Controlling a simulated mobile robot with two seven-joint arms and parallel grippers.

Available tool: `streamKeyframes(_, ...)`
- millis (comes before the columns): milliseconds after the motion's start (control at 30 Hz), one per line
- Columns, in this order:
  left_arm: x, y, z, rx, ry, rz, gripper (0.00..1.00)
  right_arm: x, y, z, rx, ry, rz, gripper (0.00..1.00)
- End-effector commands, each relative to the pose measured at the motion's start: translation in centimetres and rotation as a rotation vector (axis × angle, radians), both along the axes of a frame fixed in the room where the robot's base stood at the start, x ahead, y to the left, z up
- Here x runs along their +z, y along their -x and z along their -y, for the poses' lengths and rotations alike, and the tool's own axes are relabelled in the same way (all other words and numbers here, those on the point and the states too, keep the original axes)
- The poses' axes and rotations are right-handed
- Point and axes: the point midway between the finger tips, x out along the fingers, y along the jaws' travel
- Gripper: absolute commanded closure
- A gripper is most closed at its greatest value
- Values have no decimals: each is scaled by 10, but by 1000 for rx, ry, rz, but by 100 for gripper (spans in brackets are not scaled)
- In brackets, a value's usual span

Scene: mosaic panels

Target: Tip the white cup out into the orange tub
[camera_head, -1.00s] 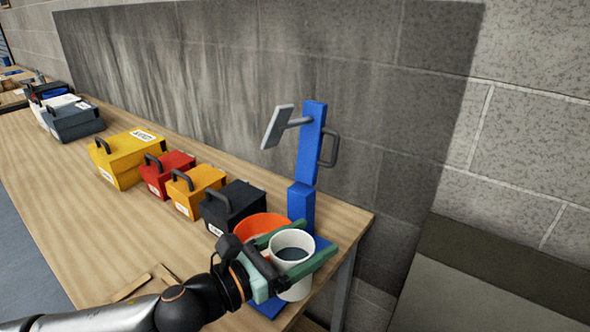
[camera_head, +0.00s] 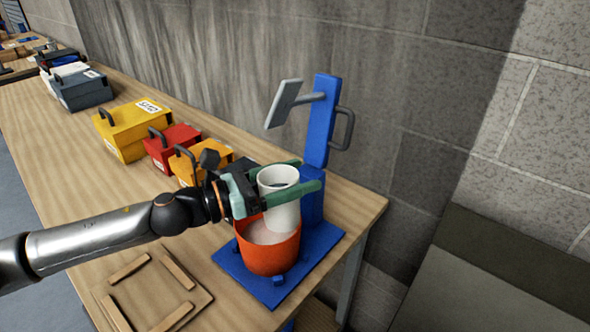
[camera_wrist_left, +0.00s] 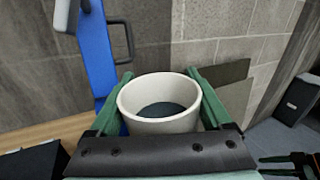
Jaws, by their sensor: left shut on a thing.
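The white cup (camera_head: 281,208) is held in my left gripper (camera_head: 308,174), whose green fingers are shut on its two sides. The cup stands about upright, with dark contents low inside; it also shows in the left wrist view (camera_wrist_left: 158,122). The orange tub (camera_head: 268,256) stands on a blue base plate. The cup is over the tub's back part in the head view and hides some of its rim; the gap between them cannot be judged. The tub's inside looks pale. A green and black gripper, seemingly my right (camera_wrist_left: 285,166), shows at the lower right of the wrist view.
A blue post (camera_head: 319,120) with a grey plate (camera_head: 284,103) and a dark handle rises behind the tub. Yellow (camera_head: 133,130), red (camera_head: 172,147) and orange (camera_head: 200,160) boxes stand left. A wooden frame (camera_head: 150,290) lies at the front.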

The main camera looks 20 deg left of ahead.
Motion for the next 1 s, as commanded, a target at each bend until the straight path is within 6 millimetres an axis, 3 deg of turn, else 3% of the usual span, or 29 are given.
streamKeyframes(333,-25,0,1,-1,60,-36,89,-30,0,0,0,0,-1,50)
streamKeyframes(633,-22,0,0,-2,449,-299,89,-48,0,0,0,0,-1,50)
streamKeyframes(1000,-42,-6,-9,0,847,-566,89,-67,0,0,0,0,-1,50)
